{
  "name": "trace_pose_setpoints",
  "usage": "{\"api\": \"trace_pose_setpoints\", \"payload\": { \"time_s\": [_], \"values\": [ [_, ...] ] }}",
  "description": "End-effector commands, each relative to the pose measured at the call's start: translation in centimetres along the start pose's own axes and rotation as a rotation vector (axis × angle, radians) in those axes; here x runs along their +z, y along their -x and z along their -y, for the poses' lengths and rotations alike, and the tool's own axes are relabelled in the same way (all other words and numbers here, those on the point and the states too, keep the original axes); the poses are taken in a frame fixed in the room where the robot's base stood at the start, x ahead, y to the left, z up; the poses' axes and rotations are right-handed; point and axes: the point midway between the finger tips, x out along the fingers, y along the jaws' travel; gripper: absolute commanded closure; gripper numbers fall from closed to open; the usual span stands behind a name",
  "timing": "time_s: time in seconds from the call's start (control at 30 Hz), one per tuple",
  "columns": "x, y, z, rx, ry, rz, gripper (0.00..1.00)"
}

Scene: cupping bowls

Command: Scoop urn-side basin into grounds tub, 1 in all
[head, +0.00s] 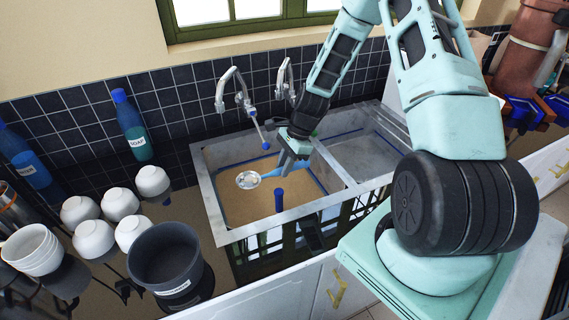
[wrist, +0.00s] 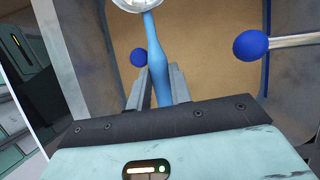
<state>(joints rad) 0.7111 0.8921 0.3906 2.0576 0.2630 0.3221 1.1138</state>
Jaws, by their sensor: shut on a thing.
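My gripper (head: 287,160) is over the left sink basin (head: 212,190), shut on the blue handle of a round metal scoop (head: 248,180). In the wrist view the blue handle (wrist: 160,60) runs up between the two fingers (wrist: 155,88). The scoop's bowl is cut off at the top edge there. Brown stuff (head: 245,207) fills the basin floor; whether the scoop touches it or holds any is hard to tell. The grounds tub (head: 165,255) is a dark grey bucket with a small label, on the counter to the left. Its inside looks dark.
White bowls (head: 93,238) stand behind the tub, with a stack (head: 32,250) at left. A soap bottle (head: 132,125) stands by the tiled wall. Taps (head: 237,95) reach over the sink. A blue-topped post (head: 279,197) rises at the basin's front. The right basin (head: 370,155) looks empty.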

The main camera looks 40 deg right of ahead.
Motion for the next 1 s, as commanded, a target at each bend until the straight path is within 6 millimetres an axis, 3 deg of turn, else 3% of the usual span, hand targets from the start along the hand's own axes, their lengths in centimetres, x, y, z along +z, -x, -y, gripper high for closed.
{"api": "trace_pose_setpoints", "payload": {
  "time_s": [0.03, 1.0],
  "values": [
    [-0.4, -1.0, 0.0, 0.0, 0.0, 0.0, 1.0],
    [-4.7, -11.3, 0.0, 0.0, 0.0, 0.0, 1.0]
  ]
}}
